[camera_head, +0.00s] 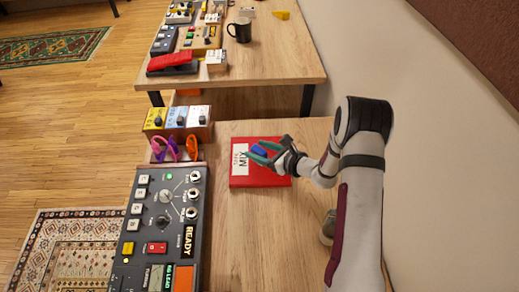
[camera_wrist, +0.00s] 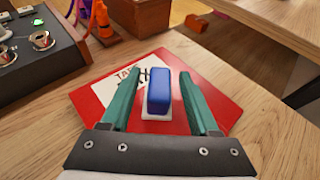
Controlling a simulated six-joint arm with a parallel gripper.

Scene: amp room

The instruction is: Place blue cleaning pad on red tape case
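The red tape case (camera_head: 265,180) lies flat on the near wooden table, with a white label on its left part. It also shows in the wrist view (camera_wrist: 217,95). The blue cleaning pad (camera_wrist: 159,92) has a white lower layer and appears to rest on the case, near its middle. In the head view the pad (camera_head: 259,151) is partly hidden by my fingers. My gripper (camera_wrist: 160,75) is open over the case. Its green fingers stand on either side of the pad, with a visible gap on both sides.
A large grey pedal unit (camera_head: 160,230) with knobs stands left of the case. A wooden block with small pedals (camera_head: 178,117) and a holder with purple and orange items (camera_head: 175,150) stand behind it. A second table (camera_head: 280,65) with a black mug (camera_head: 241,31) is farther back.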

